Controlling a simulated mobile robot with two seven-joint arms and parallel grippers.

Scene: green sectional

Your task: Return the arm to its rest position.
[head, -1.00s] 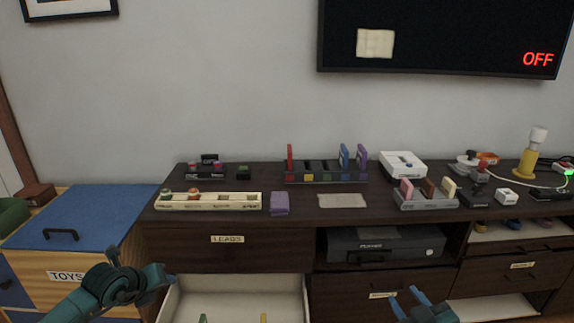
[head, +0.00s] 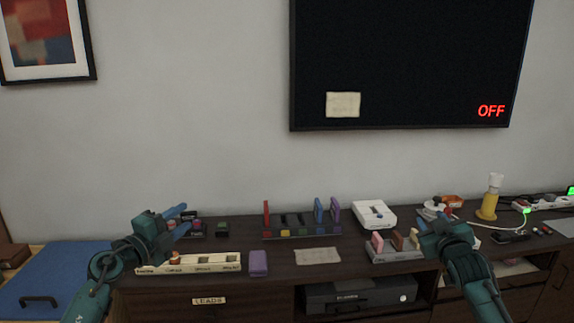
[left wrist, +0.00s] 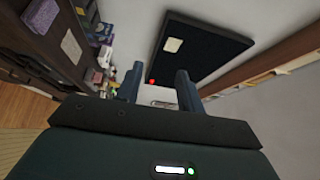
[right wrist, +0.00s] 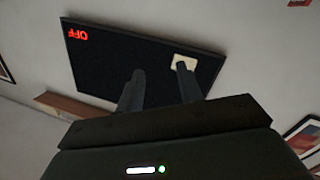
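My left gripper (head: 180,218) is raised at the left of the head view, in front of the left end of the dark cabinet. In the left wrist view its two fingers (left wrist: 158,85) stand apart with nothing between them. My right gripper (head: 430,222) is raised at the right of the head view, in front of the grey cartridge stand. In the right wrist view its fingers (right wrist: 160,90) are apart and empty, pointing toward the television. Both forearms come up from the bottom of the head view.
The dark cabinet (head: 330,240) holds a cream tray (head: 190,263), a purple block (head: 258,263), a beige cloth (head: 318,256), a coloured rack (head: 300,232), a white console (head: 374,215) and a yellow lamp (head: 489,206). A blue-topped chest (head: 60,275) is at left. A television (head: 400,65) hangs above.

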